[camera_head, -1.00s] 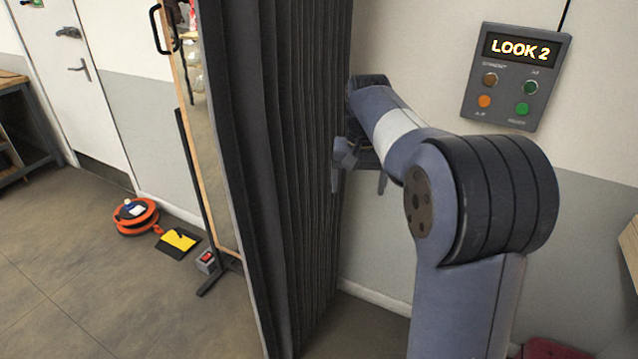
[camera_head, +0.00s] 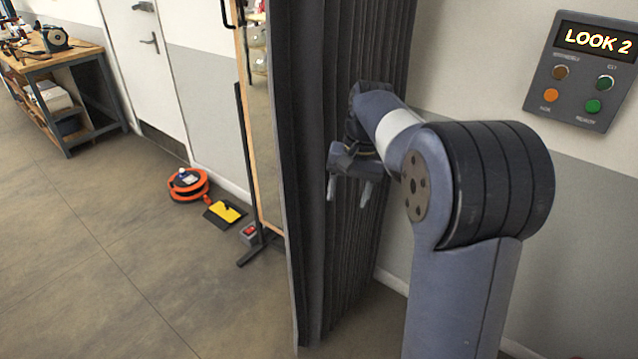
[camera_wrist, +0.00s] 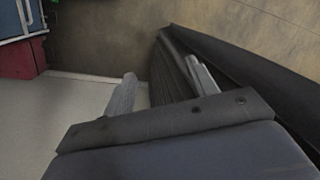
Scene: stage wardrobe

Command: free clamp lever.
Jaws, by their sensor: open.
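I cannot make out a clamp lever in either view. My gripper (camera_head: 348,191) is open and empty, held in front of the dark pleated curtain (camera_head: 350,60) in the head view, fingers pointing down. In the wrist view its two fingers (camera_wrist: 161,72) are spread apart, with dark curtain-like folds by the right finger. A workbench (camera_head: 78,58) stands at the far left of the head view. Small tools or devices lie on its top, too small to tell apart.
A standing mirror (camera_head: 261,130) is left of the curtain. An orange cable reel (camera_head: 186,186), a yellow-and-black item (camera_head: 226,213) and a small box with a red top (camera_head: 249,233) lie on the floor. A control panel (camera_head: 582,72) is on the wall. Floor at left is clear.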

